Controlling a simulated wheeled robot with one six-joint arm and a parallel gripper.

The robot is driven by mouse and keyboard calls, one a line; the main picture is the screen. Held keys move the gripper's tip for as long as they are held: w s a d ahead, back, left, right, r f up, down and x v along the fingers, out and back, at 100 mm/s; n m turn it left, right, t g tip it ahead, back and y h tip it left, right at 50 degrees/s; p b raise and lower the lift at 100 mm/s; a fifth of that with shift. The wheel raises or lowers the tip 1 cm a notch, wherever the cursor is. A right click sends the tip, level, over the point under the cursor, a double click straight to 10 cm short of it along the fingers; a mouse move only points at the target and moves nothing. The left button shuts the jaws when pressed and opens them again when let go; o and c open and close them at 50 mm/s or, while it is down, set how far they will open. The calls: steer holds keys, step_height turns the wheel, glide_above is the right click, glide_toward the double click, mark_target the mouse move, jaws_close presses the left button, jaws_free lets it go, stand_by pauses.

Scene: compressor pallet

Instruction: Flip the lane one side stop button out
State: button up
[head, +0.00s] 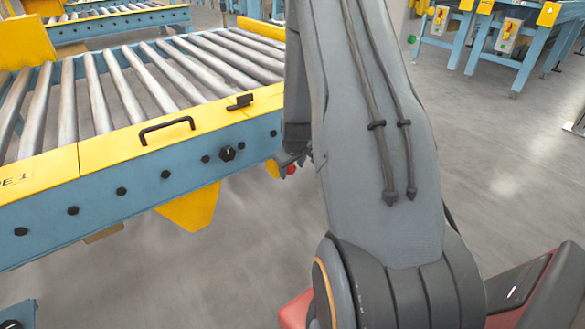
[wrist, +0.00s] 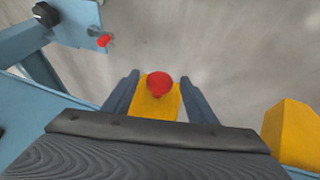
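In the wrist view a round red stop button (wrist: 160,82) sits on a yellow plate (wrist: 156,106) between the two fingers of my gripper (wrist: 162,84). The fingers stand apart, one on each side of the yellow plate, with gaps visible beside it. I cannot tell how deep the fingertips reach relative to the button. In the head view a small red button (head: 291,170) shows beside my arm, below the corner of the lane one conveyor (head: 110,137). My gripper is mostly hidden behind the arm there.
A yellow block (wrist: 290,138) stands to the right. A black handle (head: 167,128) projects from the conveyor's yellow edge. Other conveyors (head: 478,22) stand far behind; grey floor is open at right.

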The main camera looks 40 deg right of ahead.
steer(key=p+v, duration=0.3)
steer(key=v, duration=0.4)
steer(key=shift+r, duration=0.35)
steer(key=shift+s+a, duration=0.1)
